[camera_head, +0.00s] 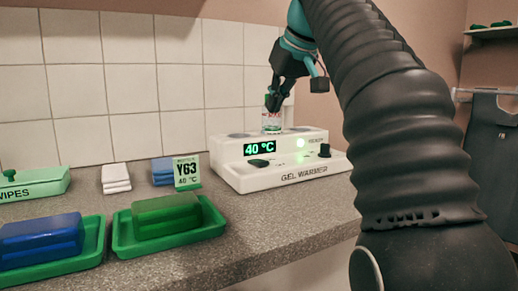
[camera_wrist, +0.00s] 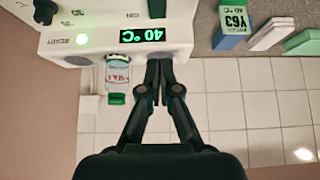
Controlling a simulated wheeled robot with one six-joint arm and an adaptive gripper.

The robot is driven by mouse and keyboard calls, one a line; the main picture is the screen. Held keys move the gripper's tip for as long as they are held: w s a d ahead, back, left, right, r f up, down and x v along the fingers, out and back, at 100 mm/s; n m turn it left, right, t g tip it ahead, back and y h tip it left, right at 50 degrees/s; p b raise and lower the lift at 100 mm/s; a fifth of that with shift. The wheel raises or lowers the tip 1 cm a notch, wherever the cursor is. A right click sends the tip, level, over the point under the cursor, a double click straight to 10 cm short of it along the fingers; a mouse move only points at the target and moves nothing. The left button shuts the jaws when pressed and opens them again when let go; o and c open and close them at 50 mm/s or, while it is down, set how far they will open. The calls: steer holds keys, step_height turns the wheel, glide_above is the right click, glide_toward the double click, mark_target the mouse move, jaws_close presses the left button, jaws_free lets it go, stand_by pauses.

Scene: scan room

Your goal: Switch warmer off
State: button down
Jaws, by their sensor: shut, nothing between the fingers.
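The white gel warmer (camera_head: 240,180) stands on the counter against the tiled wall. Its display (camera_head: 260,148) is lit and reads 40 °C, and a green READY light (camera_head: 300,143) glows beside it. My gripper (camera_head: 275,100) is above the warmer's back part, by a small bottle (camera_head: 271,124) standing on top. In the wrist view my gripper (camera_wrist: 157,74) is shut and empty beside the bottle; the knob (camera_wrist: 46,10) shows at the upper left.
A green tray (camera_head: 120,246) holds a green block, and another green tray holds a blue block (camera_head: 40,240). White and blue stacks and a wipes box (camera_head: 33,184) lie behind. Bare counter is in front of the warmer.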

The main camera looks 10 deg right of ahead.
steer(key=b, duration=0.3)
glide_above(260, 162)
step_height(260, 162, down, 8)
steer(key=shift+s+d+f, duration=0.1)
steer(key=shift+d, duration=0.05)
step_height(260, 162, down, 2)
steer(key=shift+s+f+b, duration=0.15)
steer(key=shift+b, duration=0.55)
steer(key=shift+d+f, duration=0.1)
steer(key=shift+f, duration=0.65)
steer(key=f+b, duration=0.1)
steer(key=b, duration=0.2)
steer(key=shift+s+f+t, duration=0.2)
steer(key=shift+t, duration=0.2)
steer(key=shift+r, duration=0.35)
steer(key=shift+r+p, duration=0.1)
steer(key=shift+p, duration=0.2)
